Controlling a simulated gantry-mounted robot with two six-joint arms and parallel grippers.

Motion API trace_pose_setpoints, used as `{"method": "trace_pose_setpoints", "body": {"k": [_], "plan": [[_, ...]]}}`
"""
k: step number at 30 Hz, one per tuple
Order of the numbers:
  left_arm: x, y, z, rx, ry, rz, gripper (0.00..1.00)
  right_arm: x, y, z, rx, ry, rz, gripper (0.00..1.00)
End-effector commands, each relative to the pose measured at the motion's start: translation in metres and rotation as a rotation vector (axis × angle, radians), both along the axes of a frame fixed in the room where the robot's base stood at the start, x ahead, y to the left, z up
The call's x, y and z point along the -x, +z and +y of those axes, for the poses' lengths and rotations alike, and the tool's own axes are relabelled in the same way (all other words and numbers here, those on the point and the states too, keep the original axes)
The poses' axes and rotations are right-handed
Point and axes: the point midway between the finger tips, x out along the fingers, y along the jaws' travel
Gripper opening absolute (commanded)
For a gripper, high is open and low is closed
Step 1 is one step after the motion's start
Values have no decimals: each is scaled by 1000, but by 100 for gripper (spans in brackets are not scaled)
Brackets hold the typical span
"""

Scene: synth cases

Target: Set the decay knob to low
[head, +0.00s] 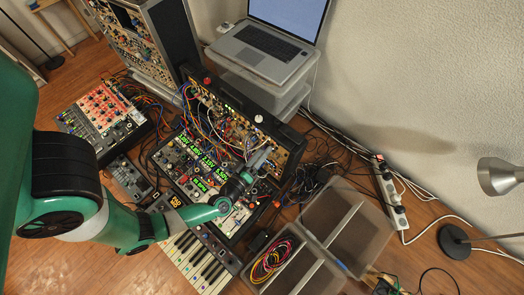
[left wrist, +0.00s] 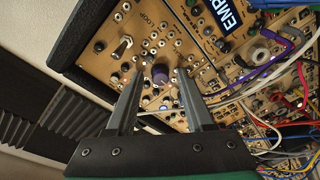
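In the left wrist view my left gripper (left wrist: 160,88) is open, its two grey fingers pointing at a tan synth panel (left wrist: 98,50). A purple-grey round knob (left wrist: 160,74) shows between the fingertips, with a gap on either side. I cannot read a label that marks it as the decay knob. In the head view my left gripper (head: 261,159) is at the right part of the upright module case (head: 283,104), and the arm hides part of the lower case. The knob is too small to make out there. My right gripper is not in view.
Patch cables (head: 205,118) hang across the case, and several cross the right of the left wrist view (left wrist: 285,75). A laptop (head: 262,45) stands behind. A keyboard (head: 197,262), an open divided box (head: 335,225), a power strip (head: 389,195) and a lamp (head: 497,177) stand around.

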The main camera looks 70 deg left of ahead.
Motion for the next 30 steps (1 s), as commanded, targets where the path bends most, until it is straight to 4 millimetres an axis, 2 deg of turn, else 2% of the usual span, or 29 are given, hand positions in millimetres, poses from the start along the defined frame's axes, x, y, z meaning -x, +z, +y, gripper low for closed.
{"method": "trace_pose_setpoints", "body": {"k": [11,21,30], "plan": [[4,0,-4,0,-2,2,56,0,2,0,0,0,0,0],[49,5,-38,-1,-11,6,56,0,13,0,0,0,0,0],[73,6,-58,3,-11,-1,56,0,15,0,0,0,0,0]]}}
